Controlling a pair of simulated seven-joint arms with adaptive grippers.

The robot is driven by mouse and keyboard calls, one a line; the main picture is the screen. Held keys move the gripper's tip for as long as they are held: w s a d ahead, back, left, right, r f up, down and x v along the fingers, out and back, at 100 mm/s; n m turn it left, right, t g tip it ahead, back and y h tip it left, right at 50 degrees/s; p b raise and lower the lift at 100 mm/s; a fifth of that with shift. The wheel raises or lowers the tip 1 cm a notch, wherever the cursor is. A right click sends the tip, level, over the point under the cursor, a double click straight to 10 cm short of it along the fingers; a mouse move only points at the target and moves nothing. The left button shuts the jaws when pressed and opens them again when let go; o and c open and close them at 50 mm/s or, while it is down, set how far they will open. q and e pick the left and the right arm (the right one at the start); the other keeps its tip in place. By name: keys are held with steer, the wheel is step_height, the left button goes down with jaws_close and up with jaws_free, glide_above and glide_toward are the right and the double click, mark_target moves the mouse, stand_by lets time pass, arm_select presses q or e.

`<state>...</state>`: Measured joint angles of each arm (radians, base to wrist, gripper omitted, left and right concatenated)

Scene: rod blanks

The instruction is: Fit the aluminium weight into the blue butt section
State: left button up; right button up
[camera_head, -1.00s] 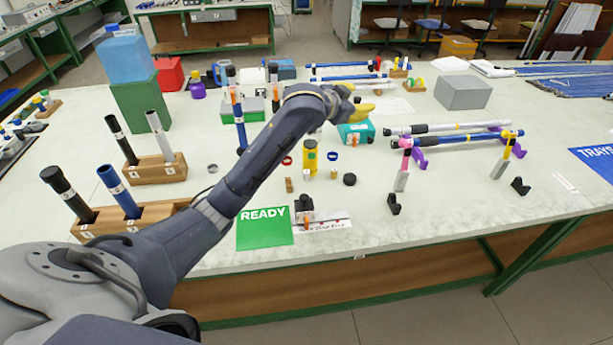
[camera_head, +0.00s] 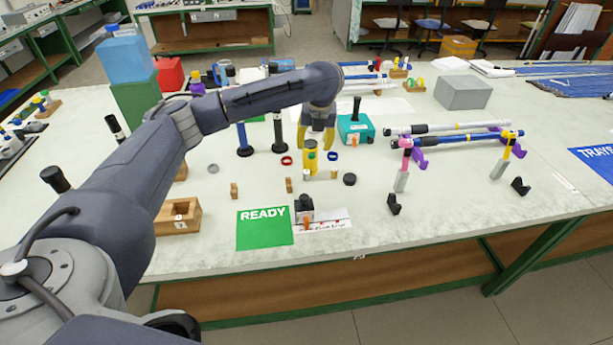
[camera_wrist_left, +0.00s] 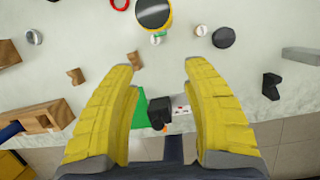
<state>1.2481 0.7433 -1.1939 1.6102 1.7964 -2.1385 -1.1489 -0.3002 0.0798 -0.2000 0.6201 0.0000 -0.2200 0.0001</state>
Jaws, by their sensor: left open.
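My left gripper (camera_head: 315,142) is open and points down, its yellow fingers behind and above the yellow bottle (camera_head: 310,157). In the left wrist view the open fingers (camera_wrist_left: 160,65) have nothing between them. A small grey metallic cylinder (camera_head: 212,168) lies on the left of the table and shows in the left wrist view (camera_wrist_left: 34,37). Another small pale cylinder (camera_wrist_left: 201,30) stands by the black disc; I cannot tell which is the aluminium weight. A blue tube (camera_head: 242,138) stands upright on a dark foot. Another blue tube (camera_wrist_left: 10,130) shows at the wooden block; my arm hides it in the head view.
The wooden block (camera_head: 178,217), green READY mat (camera_head: 264,228), black fixture (camera_head: 304,207), teal box (camera_head: 352,130) and black disc (camera_head: 349,179) surround the work area. Long rods (camera_head: 455,140) rest on stands at right.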

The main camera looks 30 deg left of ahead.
arm_select(q)
steer(key=m, duration=0.2)
glide_toward(307, 172)
steer(key=x, duration=0.5)
steer(key=shift+w, duration=0.3)
steer(key=shift+s+x, duration=0.1)
steer(key=shift+x, duration=1.25)
steer(key=shift+s+x, duration=0.15)
steer(key=shift+x, duration=1.2)
steer(key=shift+c, duration=0.2)
steer(key=shift+a, duration=0.1)
jaws_close()
